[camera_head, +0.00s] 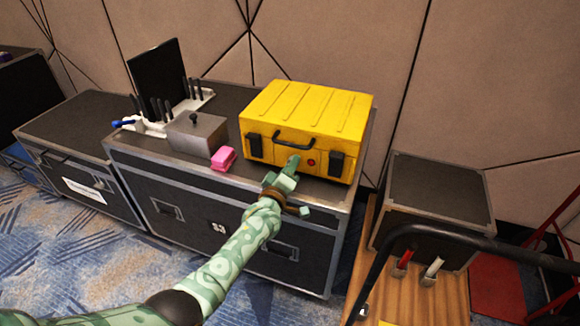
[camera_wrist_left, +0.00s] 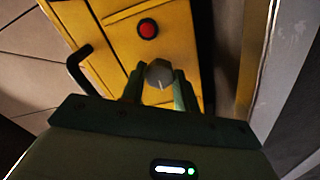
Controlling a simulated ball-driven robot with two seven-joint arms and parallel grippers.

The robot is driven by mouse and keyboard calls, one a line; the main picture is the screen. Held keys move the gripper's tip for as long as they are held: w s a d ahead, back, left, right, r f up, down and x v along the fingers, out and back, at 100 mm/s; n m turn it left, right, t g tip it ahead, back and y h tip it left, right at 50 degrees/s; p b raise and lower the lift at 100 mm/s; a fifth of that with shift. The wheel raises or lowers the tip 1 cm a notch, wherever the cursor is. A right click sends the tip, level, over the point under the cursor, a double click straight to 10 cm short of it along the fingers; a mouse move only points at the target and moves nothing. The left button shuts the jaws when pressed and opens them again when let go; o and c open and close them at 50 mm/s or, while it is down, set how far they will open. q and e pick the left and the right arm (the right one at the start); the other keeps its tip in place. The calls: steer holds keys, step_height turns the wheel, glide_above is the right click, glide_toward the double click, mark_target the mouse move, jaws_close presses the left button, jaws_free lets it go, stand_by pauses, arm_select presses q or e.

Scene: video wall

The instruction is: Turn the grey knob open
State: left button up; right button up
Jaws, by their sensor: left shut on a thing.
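The grey knob (camera_wrist_left: 159,73) is on the front of the yellow case (camera_head: 305,112), near a red round button (camera_wrist_left: 148,28). The knob bears a pale line on its face. My left gripper (camera_head: 291,163) reaches the case front from below, and in the wrist view its two fingers (camera_wrist_left: 159,90) are shut on the knob, one on each side. In the head view the gripper hides the knob, while the red button (camera_head: 311,162) shows just right of the fingers. The yellow case also fills much of the wrist view (camera_wrist_left: 115,45). My right gripper is not in view.
The case stands on a dark flight case (camera_head: 180,200) marked S3. A pink block (camera_head: 223,158), a grey metal box (camera_head: 196,134) and a white rack with dark upright items (camera_head: 190,101) stand to its left. A black handle (camera_head: 292,142) juts from the case front, close above the gripper.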

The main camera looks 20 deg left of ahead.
arm_select(q)
steer(key=shift+f+n, duration=0.1)
steer(key=shift+n, duration=0.4)
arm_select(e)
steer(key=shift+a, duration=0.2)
arm_select(q)
steer(key=o, duration=1)
steer(key=shift+c, duration=0.2)
steer(key=shift+s, duration=0.2)
steer(key=s+p, duration=0.6)
steer(key=s, duration=1)
steer(key=shift+a+f+p, duration=0.3)
steer(key=shift+f, duration=0.05)
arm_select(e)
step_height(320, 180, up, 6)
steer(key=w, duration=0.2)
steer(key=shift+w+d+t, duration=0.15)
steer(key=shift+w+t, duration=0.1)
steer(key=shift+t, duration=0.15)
